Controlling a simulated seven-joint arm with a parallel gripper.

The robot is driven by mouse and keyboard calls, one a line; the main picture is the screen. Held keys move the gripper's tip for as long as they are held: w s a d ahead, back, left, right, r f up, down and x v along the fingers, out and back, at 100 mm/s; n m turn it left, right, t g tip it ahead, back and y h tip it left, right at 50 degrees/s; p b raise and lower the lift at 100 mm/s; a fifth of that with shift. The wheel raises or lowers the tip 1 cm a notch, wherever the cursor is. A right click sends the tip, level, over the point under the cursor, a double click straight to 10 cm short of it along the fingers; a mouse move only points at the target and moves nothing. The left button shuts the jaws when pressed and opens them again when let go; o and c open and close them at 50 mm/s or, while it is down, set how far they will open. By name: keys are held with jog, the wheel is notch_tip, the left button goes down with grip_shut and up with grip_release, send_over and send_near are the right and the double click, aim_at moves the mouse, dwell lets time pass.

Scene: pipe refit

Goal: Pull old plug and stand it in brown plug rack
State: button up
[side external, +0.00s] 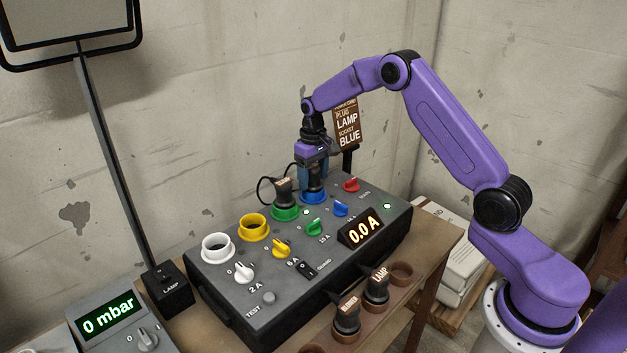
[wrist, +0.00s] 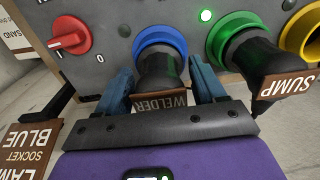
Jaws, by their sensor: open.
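A dark plug with a brown WELDER tag (wrist: 165,100) sits in the blue socket (wrist: 160,40) in the wrist view. My gripper (wrist: 163,78) is open, with one blue finger on each side of this plug; I cannot tell if they touch it. In the side view my gripper (side external: 313,178) points down over the blue socket (side external: 312,197) and hides most of the plug. The brown plug rack (side external: 402,268) stands in front of the box.
A SUMP plug (wrist: 265,65) with a cable stands close by in the green socket (side external: 285,212). The yellow socket (side external: 254,228) and white socket (side external: 217,248) are empty. A sign (side external: 348,126) reads plug LAMP, socket BLUE. The display (side external: 361,230) reads 0.0 A.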

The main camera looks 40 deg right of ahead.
aim_at(313, 166)
jog(key=c, duration=1.1)
jog(key=shift+r, duration=2.4)
